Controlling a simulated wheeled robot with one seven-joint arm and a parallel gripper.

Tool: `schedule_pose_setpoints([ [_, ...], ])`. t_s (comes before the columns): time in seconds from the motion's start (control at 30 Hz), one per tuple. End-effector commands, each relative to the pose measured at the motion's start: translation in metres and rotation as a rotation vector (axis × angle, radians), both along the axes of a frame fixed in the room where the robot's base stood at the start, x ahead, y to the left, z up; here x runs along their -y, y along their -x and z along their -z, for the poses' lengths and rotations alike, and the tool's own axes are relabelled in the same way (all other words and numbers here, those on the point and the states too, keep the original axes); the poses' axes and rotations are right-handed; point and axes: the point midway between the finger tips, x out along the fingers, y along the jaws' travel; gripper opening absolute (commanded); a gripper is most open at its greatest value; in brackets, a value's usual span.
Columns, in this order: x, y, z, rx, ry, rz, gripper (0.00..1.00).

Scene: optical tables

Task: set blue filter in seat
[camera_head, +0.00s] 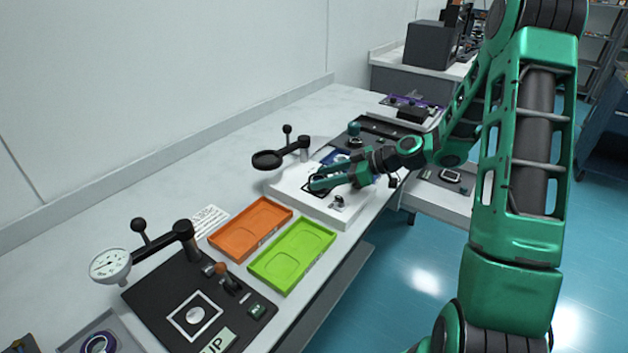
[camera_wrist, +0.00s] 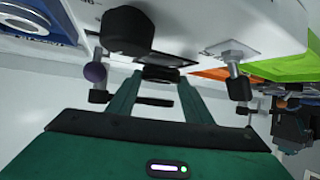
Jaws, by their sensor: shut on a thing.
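My gripper (camera_head: 318,183) is low over a white fixture block (camera_head: 342,212) on the long bench. In the wrist view its two green fingers (camera_wrist: 160,78) are shut on a small dark piece (camera_wrist: 160,73), close to the white surface. I cannot tell from its dark edge whether this is the blue filter. A dark-outlined area lies at the fingertips in the head view, and the fingers hide most of it, so the seat is not clear.
A black magnifier arm (camera_head: 268,160) overhangs the block's left side. A knob (camera_head: 337,202) stands near the fingers. Orange (camera_head: 250,228) and green (camera_head: 292,255) trays lie nearer, then a dial gauge (camera_head: 110,265) over a black plate. The bench along the wall is clear.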

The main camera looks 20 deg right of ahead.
Motion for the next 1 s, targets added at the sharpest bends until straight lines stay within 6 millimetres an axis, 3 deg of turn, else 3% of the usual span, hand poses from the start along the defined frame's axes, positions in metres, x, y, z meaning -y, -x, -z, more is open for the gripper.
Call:
schedule_pose_setpoints([
  [0.6, 0.0, 0.0, 0.012, -0.001, -0.001, 0.0, 0.23],
  [0.63, 0.0, 0.0, 0.012, -0.001, -0.001, 0.0, 0.53],
  [0.7, 0.0, 0.0, 0.012, -0.001, -0.001, 0.0, 0.65],
  [1.0, -0.001, 0.001, 0.004, 0.0, -0.001, -0.003, 0.65],
])
